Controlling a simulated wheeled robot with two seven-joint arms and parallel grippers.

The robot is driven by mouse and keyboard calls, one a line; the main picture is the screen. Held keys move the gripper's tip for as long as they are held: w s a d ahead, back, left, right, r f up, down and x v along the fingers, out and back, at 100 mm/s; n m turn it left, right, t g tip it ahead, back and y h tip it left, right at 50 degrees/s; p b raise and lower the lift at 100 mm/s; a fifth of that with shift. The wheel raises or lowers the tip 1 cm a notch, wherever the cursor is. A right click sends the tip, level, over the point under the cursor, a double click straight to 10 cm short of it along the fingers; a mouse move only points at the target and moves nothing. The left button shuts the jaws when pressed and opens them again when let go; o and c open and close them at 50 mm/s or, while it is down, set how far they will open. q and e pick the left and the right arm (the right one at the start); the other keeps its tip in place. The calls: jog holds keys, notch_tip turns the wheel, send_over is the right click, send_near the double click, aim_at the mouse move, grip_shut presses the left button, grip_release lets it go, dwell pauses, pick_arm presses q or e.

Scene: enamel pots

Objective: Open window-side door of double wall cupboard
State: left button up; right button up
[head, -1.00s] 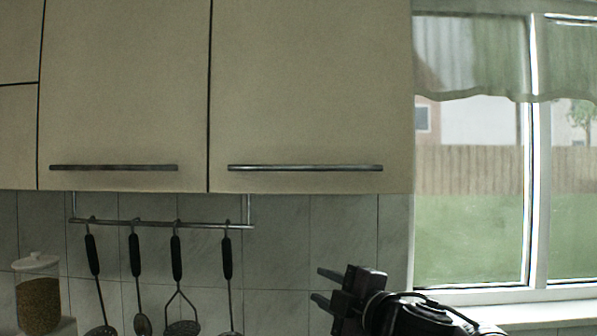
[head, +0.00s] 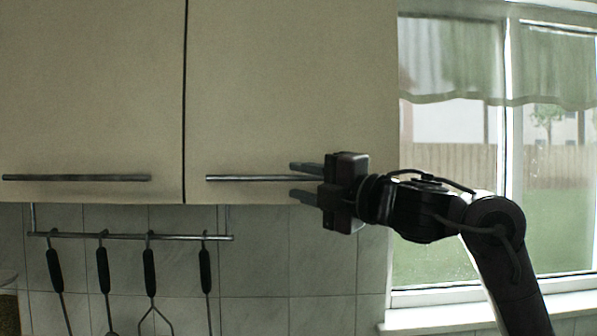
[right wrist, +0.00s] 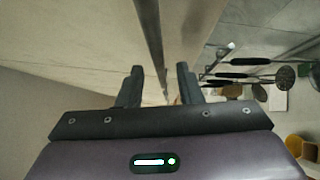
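The window-side door (head: 290,90) of the double wall cupboard is the right-hand one, beside the window, and looks shut. Its horizontal bar handle (head: 250,178) runs along the lower edge; it also shows in the right wrist view (right wrist: 150,40). My right gripper (head: 298,181) is at the handle's right end, its fingers open, one above and one below the bar. In the right wrist view the bar runs between the two fingers (right wrist: 157,88), with a gap on each side. The handle's right end is hidden by the gripper. My left gripper is not in view.
The other door (head: 90,80) with its own handle (head: 75,178) is shut on the left. Below hangs a rail (head: 130,237) with several utensils (head: 150,270). The window (head: 450,200) is on the right, behind my right arm.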

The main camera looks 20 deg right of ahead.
jog(key=shift+w+a+r, duration=0.1)
jog(key=shift+w+a, duration=0.2)
jog(key=shift+w, duration=0.15)
grip_shut()
jog(key=shift+s, duration=0.1)
